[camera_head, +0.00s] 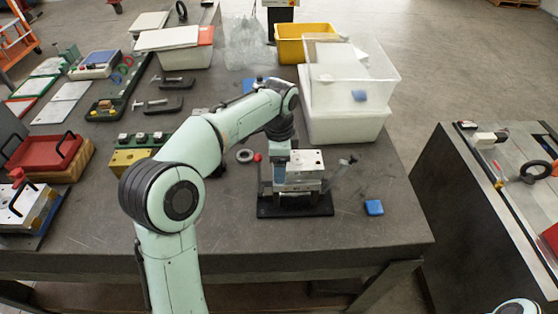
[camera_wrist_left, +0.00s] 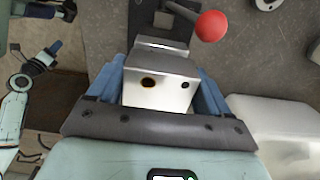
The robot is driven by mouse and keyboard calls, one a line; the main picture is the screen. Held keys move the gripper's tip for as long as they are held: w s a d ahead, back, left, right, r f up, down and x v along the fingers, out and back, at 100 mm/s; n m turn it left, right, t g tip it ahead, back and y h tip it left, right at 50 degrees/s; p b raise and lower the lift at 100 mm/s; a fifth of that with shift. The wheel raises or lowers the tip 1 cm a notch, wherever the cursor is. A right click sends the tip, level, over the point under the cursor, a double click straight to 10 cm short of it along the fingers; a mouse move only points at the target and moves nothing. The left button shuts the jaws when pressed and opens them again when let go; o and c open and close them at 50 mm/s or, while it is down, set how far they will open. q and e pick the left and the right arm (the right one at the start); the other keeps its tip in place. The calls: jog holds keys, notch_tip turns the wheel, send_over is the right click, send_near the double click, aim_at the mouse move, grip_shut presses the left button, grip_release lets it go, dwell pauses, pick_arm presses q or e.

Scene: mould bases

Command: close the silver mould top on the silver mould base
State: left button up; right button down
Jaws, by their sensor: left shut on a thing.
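The silver mould top (camera_head: 307,159) is a block with holes in its upper face. It also shows in the wrist view (camera_wrist_left: 160,88). My left gripper (camera_wrist_left: 158,84) is shut on it, with a blue finger on each side. The silver mould base (camera_head: 297,187) is directly below the top, on a black plate (camera_head: 312,209). In the wrist view, part of the silver metal below shows past the block. I cannot tell whether top and base touch. My right gripper (camera_wrist_left: 46,54) seems to show small at the left of the wrist view; its jaws are unclear.
A lever with a red ball (camera_wrist_left: 212,25) stands beside the mould. White (camera_head: 345,127) and yellow (camera_head: 290,50) bins stand behind. A metal ring (camera_head: 245,156) and green-and-yellow blocks (camera_head: 130,160) are left.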

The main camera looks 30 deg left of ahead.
pick_arm(q)
jog(key=shift+f, duration=0.35)
pick_arm(e)
jog(key=shift+s+f, duration=0.2)
pick_arm(q)
jog(key=o, duration=1.6)
jog(key=shift+o, duration=0.6)
jog(key=shift+f, duration=0.1)
notch_tip(320, 180, up, 9)
jog(key=shift+w+r+p, duration=0.1)
jog(key=shift+p, duration=0.6)
jog(key=shift+r, duration=2.15)
pick_arm(e)
jog(key=shift+w+r, duration=1)
jog(key=shift+w, duration=0.25)
